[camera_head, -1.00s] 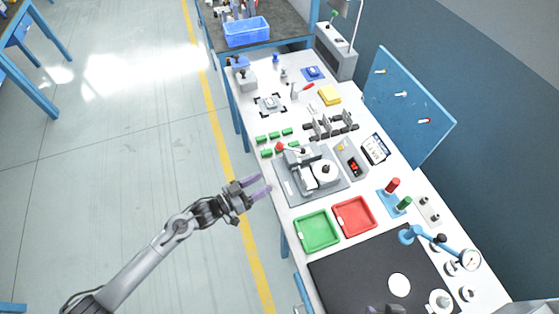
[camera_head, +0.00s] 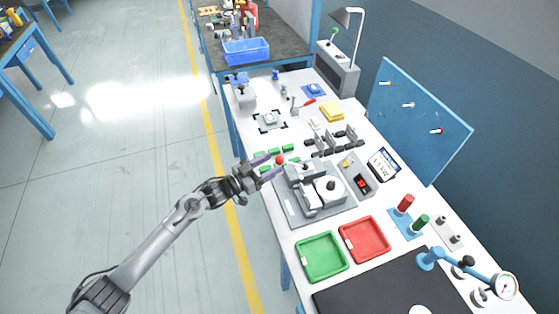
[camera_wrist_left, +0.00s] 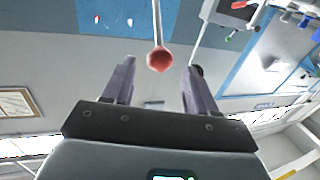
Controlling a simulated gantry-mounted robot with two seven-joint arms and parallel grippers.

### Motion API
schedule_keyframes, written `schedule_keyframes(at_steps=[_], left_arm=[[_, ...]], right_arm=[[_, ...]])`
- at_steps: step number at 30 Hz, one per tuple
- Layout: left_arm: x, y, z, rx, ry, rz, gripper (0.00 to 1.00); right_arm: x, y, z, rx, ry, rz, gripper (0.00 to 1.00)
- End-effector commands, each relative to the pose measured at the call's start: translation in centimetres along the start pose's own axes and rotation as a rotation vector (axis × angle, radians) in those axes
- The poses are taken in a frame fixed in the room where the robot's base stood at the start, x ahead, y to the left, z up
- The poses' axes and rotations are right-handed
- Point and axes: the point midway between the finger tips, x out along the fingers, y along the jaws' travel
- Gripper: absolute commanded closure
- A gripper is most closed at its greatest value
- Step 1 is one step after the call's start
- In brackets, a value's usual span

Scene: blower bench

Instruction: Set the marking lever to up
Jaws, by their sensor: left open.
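The marking lever shows as a red ball knob (camera_head: 280,160) at the left side of the grey marking machine (camera_head: 318,190) on the white bench. My left gripper (camera_head: 272,165) is open at the bench's left edge, with its purple-grey fingers pointing at the knob. In the left wrist view the red knob (camera_wrist_left: 159,60) on its thin rod lies between and a little beyond the two open fingertips (camera_wrist_left: 160,66). I cannot tell whether a finger touches it. My right gripper is not in view.
A green tray (camera_head: 321,257) and a red tray (camera_head: 364,240) stand in front of the machine. The floor left of the bench is clear.

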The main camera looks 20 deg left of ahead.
Motion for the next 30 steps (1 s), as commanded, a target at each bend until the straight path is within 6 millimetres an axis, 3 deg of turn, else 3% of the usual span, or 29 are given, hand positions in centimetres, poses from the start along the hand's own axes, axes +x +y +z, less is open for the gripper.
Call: schedule_keyframes(at_steps=[9,22,30], left_arm=[[3.7,0.0,0.1,0.000,0.000,-0.001,0.43],[4.4,0.0,0.1,0.000,-0.001,0.000,0.43],[4.4,0.0,0.1,0.000,-0.001,0.000,0.84]], right_arm=[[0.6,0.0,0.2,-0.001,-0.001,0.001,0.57],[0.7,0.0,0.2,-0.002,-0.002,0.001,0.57],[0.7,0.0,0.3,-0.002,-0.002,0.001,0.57]])
